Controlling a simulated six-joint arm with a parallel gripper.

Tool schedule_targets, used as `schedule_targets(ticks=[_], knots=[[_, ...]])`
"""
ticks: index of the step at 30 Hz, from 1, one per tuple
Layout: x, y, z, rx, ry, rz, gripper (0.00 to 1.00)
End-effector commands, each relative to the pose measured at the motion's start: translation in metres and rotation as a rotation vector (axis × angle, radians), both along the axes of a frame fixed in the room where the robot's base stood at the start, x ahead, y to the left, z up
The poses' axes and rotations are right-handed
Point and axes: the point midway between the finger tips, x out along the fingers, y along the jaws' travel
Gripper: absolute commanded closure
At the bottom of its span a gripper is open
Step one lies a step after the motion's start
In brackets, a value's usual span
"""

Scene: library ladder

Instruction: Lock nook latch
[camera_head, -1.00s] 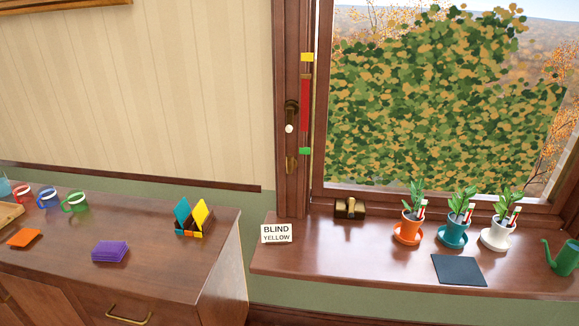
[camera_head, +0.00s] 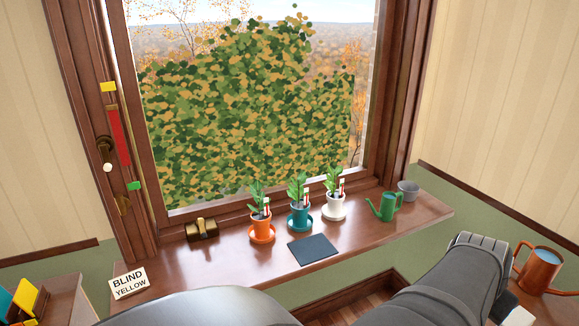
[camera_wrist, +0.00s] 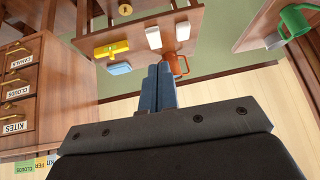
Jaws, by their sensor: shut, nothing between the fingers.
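A brass catch (camera_head: 202,229) sits at the left end of the sill against the frame. I cannot tell which is the nook latch, or whether it is locked. My gripper (camera_wrist: 158,88) shows blue fingers in the wrist view, shut and empty, pointing towards a small table, apart from all of these fittings.
Three potted plants (camera_head: 300,208), a dark mat (camera_head: 313,249), a green watering can (camera_head: 385,206) and a BLIND YELLOW sign (camera_head: 128,283) stand on the sill. An orange watering can (camera_head: 540,268) is at right. In the wrist view, labelled drawers (camera_wrist: 18,90) are at left.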

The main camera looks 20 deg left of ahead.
Motion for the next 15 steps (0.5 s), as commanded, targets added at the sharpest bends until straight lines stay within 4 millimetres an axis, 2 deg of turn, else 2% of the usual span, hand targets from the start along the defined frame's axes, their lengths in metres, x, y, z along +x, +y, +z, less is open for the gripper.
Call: schedule_targets(ticks=[2, 5, 11, 15], knots=[[0.019, 0.000, -0.009, -0.015, 0.024, 0.042, 1.00], [0.056, 0.018, -0.015, -0.069, 0.026, 0.185, 1.00], [0.119, 0.079, -0.011, -0.204, -0.029, 0.519, 1.00], [0.156, 0.132, -0.009, -0.303, -0.079, 0.742, 1.00]])
